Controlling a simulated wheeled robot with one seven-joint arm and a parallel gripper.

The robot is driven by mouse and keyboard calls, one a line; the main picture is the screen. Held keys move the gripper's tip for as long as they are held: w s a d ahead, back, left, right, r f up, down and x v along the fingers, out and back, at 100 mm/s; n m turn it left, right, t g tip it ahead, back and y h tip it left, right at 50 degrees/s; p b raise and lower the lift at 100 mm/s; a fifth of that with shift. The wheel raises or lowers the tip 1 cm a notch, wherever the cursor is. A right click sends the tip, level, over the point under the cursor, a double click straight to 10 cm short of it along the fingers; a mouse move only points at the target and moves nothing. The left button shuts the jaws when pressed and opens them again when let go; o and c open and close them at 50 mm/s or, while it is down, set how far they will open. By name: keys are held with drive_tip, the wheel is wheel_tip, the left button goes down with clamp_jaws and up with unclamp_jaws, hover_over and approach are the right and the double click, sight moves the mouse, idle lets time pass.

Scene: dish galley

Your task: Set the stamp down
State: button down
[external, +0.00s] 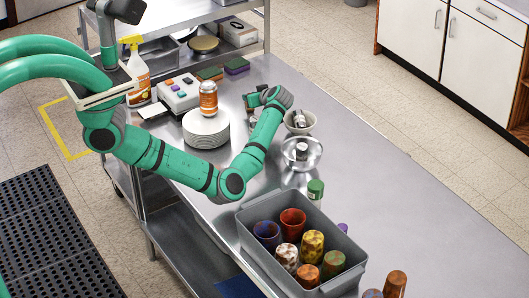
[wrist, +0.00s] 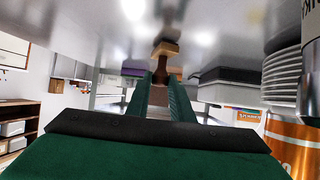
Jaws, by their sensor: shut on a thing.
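My gripper (wrist: 161,84) is shut on the stamp (wrist: 165,50), with the green fingers on either side of its brown handle. The wrist view is upside down, with the metal counter (wrist: 80,25) along its top. The stamp's tan base faces the counter, and its reflection shows close to it. I cannot tell whether base and counter touch. In the external view my gripper (external: 254,98) is low over the counter (external: 370,190), right of the plate stack. The stamp is mostly hidden there.
An orange can (external: 208,98) stands on the plate stack (external: 206,130) left of my gripper. A button box (external: 180,93) and sponges (external: 236,66) lie behind. Bowls (external: 300,122) stand close on the right. A grey bin of cups (external: 262,262) is in front. The far right counter is clear.

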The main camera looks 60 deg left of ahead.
drive_tip(key=shift+f, duration=0.15)
drive_tip(key=c, duration=1.6)
unclamp_jaws()
drive_tip(key=shift+o, duration=0.2)
drive_tip(key=shift+d+r, duration=0.25)
drive_tip(key=shift+r, duration=0.05)
drive_tip(key=v, duration=1.1)
drive_tip(key=shift+d, duration=0.2)
drive_tip(key=shift+s+r, duration=0.1)
